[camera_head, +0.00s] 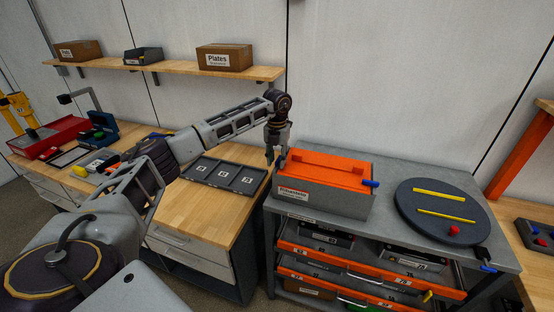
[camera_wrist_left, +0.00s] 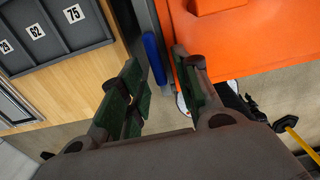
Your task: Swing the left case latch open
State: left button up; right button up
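The case (camera_head: 322,194) is a grey box with an orange lid (camera_head: 325,166), standing at the left end of the grey bench. Its left latch (camera_wrist_left: 153,58) is a blue lever in the left wrist view, beside the orange lid; in the head view it is hidden by my gripper. A second blue latch (camera_head: 371,184) sticks out at the case's right side. My left gripper (camera_head: 277,158) is at the case's left edge. In the left wrist view its fingers (camera_wrist_left: 156,72) are apart, with the blue lever between them in the picture; contact cannot be told. My right gripper is out of view.
A dark round turntable (camera_head: 408,207) with yellow bars stands right of the case. Open orange drawers (camera_head: 378,273) jut out below the bench top. A dark tray (camera_head: 200,164) with numbered compartments lies on the wooden bench at left. A wall shelf (camera_head: 180,73) holds boxes.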

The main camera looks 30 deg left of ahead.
aim_at(277, 161)
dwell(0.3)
pick_arm(q)
notch_tip(277, 161, up, 12)
dwell(0.8)
dwell(0.5)
